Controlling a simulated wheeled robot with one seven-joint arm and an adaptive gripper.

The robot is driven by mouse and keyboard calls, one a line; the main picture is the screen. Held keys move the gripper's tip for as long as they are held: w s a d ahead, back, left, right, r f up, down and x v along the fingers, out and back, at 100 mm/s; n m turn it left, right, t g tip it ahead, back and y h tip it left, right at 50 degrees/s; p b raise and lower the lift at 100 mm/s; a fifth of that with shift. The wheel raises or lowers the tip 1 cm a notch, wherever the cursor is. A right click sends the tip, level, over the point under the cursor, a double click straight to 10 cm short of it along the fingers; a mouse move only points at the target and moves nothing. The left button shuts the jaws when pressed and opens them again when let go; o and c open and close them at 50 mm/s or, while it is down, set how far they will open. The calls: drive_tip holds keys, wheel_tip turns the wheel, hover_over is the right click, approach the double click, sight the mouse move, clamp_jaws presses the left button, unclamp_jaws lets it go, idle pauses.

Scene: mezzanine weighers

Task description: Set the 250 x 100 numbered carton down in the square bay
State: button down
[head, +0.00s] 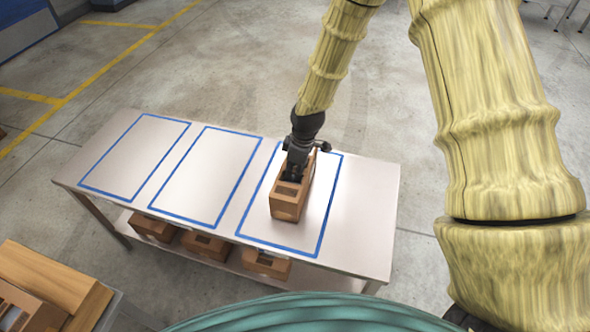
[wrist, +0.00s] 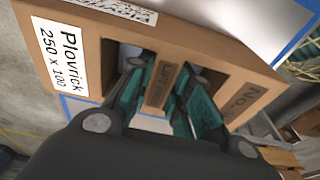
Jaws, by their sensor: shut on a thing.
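The brown numbered carton (head: 286,211) is over the right-hand blue-outlined bay (head: 327,214) on the table, inside its outline in the head view. The three bays look alike in shape, so I cannot tell which is called square. My gripper (head: 296,172) is shut on the carton's middle bar, with its fingers in the slots on either side. In the wrist view the carton (wrist: 100,33) shows a label reading "Plovrick 250 x 100", a "No." mark and a bar marked "LIFT". I cannot tell whether its underside touches the table.
The left bay (head: 135,157) and middle bay (head: 205,178) are empty. Several brown cartons (head: 204,245) stand on the shelf under the table (head: 371,210). Wooden items (head: 55,285) lie at the lower left. Concrete floor surrounds the table.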

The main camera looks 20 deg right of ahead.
drive_tip(key=shift+f, duration=0.15)
drive_tip(key=c, duration=1.2)
unclamp_jaws()
drive_tip(key=shift+c, duration=0.2)
